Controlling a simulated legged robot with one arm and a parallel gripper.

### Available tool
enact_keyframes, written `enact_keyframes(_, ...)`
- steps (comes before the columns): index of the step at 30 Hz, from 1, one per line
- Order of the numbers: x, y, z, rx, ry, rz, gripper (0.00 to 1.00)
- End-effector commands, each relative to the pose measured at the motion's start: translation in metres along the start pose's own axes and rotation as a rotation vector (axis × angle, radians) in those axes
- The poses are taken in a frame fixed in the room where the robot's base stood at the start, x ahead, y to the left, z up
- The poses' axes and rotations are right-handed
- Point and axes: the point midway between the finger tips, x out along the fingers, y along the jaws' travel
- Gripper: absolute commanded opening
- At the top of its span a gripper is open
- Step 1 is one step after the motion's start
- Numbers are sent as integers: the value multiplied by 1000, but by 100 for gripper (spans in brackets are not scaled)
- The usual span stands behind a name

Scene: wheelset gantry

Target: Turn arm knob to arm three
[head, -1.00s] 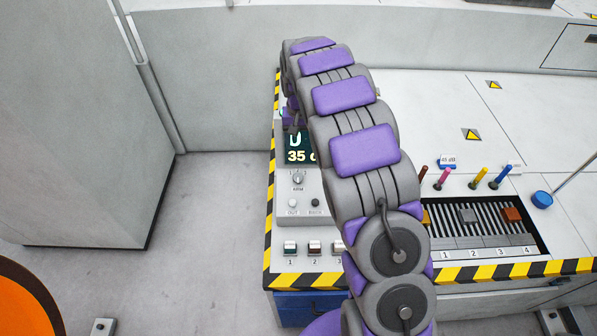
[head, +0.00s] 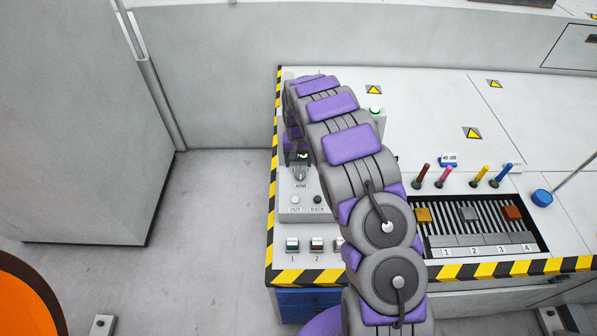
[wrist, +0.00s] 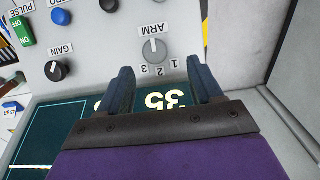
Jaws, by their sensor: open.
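The grey ARM knob (wrist: 153,50) sits on the light grey panel in the wrist view, upside down there, with the numbers 1, 2 and 3 beside it. I cannot tell clearly which number it points at. My gripper (wrist: 163,82) is open and empty; its two dark blue fingers stand apart over the lit display, just short of the knob. The knob lies ahead of the gap, clear of both fingers. In the head view the knob (head: 300,174) shows just below the end of my arm, which hides most of the display.
A black GAIN knob (wrist: 56,70) and a green ON/OFF switch (wrist: 23,31) are on the same panel. OUT (head: 295,200) and BACK (head: 318,200) buttons lie below the knob. A slotted tray (head: 480,240) with coloured blocks and upright pegs are to the right.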

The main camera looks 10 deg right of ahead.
Motion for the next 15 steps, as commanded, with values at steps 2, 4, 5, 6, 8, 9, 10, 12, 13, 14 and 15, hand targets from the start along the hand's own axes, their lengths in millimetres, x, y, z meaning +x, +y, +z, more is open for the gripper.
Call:
enact_keyframes(2,17,2,0,2,-2,0,65)
enact_keyframes(4,28,3,0,2,-3,-2,65)
enact_keyframes(5,33,4,0,2,-3,-2,65)
enact_keyframes(6,39,4,0,2,-3,-3,65)
enact_keyframes(8,47,4,0,2,-3,-3,65)
enact_keyframes(9,51,3,0,2,-2,-3,65)
enact_keyframes(10,54,3,0,2,-1,-2,65)
enact_keyframes(12,58,1,0,2,0,-1,65)
enact_keyframes(13,59,1,0,2,1,-1,65)
enact_keyframes(14,60,1,0,2,1,-1,65)
enact_keyframes(15,61,0,0,2,2,-1,65)
